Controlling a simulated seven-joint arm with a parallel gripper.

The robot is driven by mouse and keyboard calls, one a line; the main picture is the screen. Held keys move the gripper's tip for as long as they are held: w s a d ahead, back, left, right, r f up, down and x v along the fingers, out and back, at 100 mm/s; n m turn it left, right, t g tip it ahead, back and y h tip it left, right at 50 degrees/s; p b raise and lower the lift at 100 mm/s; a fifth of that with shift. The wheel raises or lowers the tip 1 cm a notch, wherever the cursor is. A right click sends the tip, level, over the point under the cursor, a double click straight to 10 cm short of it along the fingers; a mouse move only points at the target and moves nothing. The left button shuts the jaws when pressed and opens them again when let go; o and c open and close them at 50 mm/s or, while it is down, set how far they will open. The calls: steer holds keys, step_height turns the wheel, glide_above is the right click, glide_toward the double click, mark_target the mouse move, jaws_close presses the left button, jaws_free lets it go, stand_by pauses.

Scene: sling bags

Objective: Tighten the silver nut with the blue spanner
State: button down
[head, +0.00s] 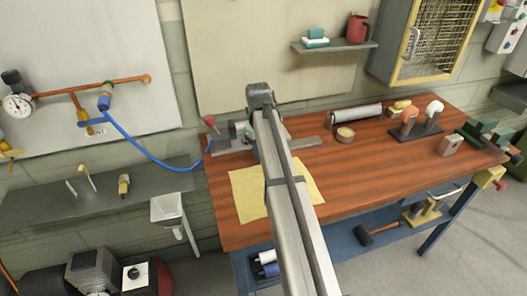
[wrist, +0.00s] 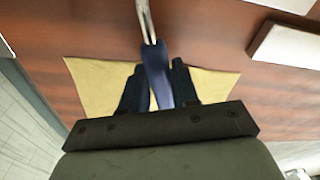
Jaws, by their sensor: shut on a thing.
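My gripper (wrist: 158,82) shows in the wrist view with its two dark fingers shut on the blue spanner (wrist: 155,66). The spanner's blue handle lies between the fingers, and a silver part (wrist: 147,22) runs from it to the top edge of the picture. The far end is out of view. Handle and fingers are over the yellow cloth (wrist: 215,82); their height above it is unclear. In the head view my arm hides the gripper and the spanner. I cannot make out the silver nut in either view.
The wooden workbench (head: 350,180) holds a grey metal fixture (head: 232,140) at its back left, beside the yellow cloth (head: 247,195). A grey roll (head: 355,113), a round tin (head: 345,134) and a stand with knobs (head: 415,130) stand farther right. The bench's front right is clear.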

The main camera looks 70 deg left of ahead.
steer(key=shift+s+d+m, duration=0.2)
steer(key=shift+s+m, duration=0.6)
steer(key=shift+m, duration=0.1)
steer(key=shift+w, duration=0.15)
steer(key=shift+w+n, duration=0.15)
steer(key=shift+n, duration=0.15)
steer(key=shift+r, duration=0.2)
steer(key=shift+r, duration=2.8)
